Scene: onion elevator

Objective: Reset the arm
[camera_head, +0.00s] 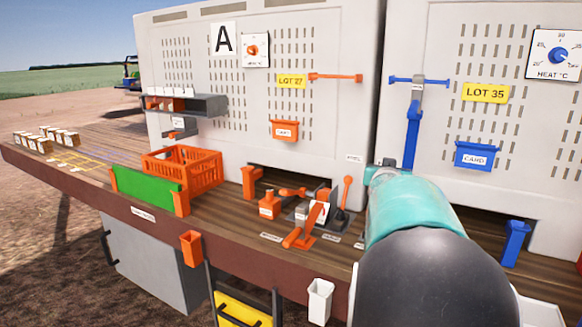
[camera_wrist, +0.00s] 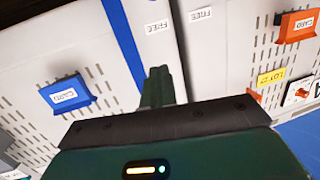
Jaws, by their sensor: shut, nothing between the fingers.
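My gripper (camera_wrist: 158,88) shows in the wrist view as a dark green body with narrow fingers closed together and nothing between them. It points at the seam between two light grey panels, with a blue card holder (camera_wrist: 68,95) to its left and an orange card holder (camera_wrist: 297,25) to its right. In the head view my teal and black arm reaches from the bottom right toward the panels and hides part of the bench. My gripper's fingertips cannot be made out there.
A wooden bench (camera_head: 90,160) runs along the panels. On it stand an orange crate (camera_head: 205,172), a green board (camera_head: 146,190), several small boxes (camera_head: 45,138) and orange levers (camera_head: 300,230). A blue post (camera_head: 515,240) stands right of my arm. The bench's left part has open room.

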